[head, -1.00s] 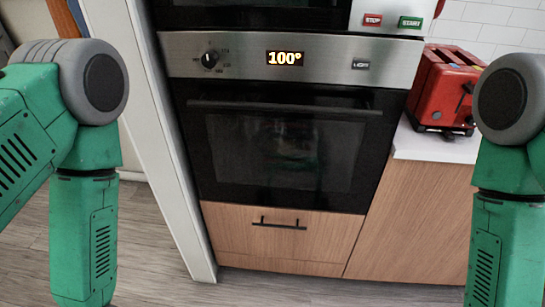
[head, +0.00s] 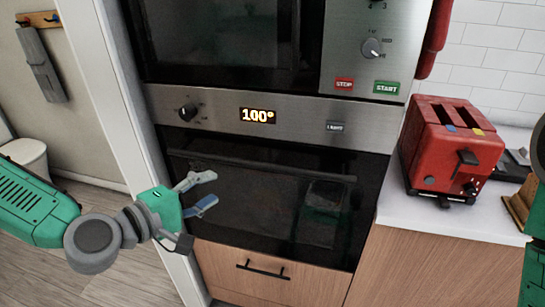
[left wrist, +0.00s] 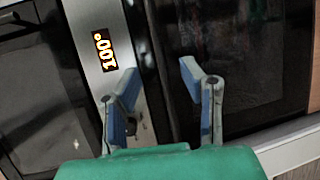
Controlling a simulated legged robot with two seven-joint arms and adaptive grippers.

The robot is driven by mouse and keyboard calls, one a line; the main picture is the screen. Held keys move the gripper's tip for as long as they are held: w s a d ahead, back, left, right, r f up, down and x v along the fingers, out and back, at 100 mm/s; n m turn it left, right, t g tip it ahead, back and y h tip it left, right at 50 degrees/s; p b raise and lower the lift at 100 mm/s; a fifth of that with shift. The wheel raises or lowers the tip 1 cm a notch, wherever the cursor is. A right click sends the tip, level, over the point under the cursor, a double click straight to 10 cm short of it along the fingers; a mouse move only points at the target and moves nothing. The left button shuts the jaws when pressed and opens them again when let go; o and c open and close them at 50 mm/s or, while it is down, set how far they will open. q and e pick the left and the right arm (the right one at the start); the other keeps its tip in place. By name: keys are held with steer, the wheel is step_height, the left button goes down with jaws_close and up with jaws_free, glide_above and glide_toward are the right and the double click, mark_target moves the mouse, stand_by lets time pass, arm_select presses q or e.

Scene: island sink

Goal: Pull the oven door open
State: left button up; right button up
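The oven door (head: 255,215) is shut, a dark glass panel below the control strip. Its dark handle (head: 300,174) runs across the top of the door. My left gripper (head: 208,188) is open and empty in front of the left part of the door, with its fingers toward the handle. In the left wrist view, the two open fingers (left wrist: 160,73) point at the door's top edge beside the control strip (left wrist: 91,45). Contact with the handle cannot be told. My right gripper is out of view; only part of that arm shows at the right edge.
A microwave with a start button (head: 386,88) sits above the oven. A wooden drawer (head: 245,277) is below the door. A red toaster (head: 450,145) stands on the white counter to the right. A white panel edge (head: 110,100) borders the oven's left side.

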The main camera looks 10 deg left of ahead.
mark_target(252, 166)
arm_select(q)
steer(key=b+x, duration=0.2)
steer(key=x, duration=0.2)
steer(key=a+b+x, duration=0.1)
steer(key=b+x, duration=0.1)
steer(key=x, duration=0.2)
steer(key=b+x, duration=0.2)
steer(key=x, duration=0.2)
steer(key=shift+w+a, duration=0.25)
steer(key=shift+w, duration=0.05)
steer(key=shift+w+d+f, duration=0.1)
steer(key=shift+w+d, duration=0.05)
steer(key=shift+w, duration=0.15)
steer(key=shift+w+d, duration=0.3)
steer(key=shift+d, duration=1.05)
steer(key=shift+c, duration=1.3)
steer(key=shift+a, duration=0.25)
jaws_close()
steer(key=shift+w+a, duration=0.1)
steer(key=shift+a, duration=0.25)
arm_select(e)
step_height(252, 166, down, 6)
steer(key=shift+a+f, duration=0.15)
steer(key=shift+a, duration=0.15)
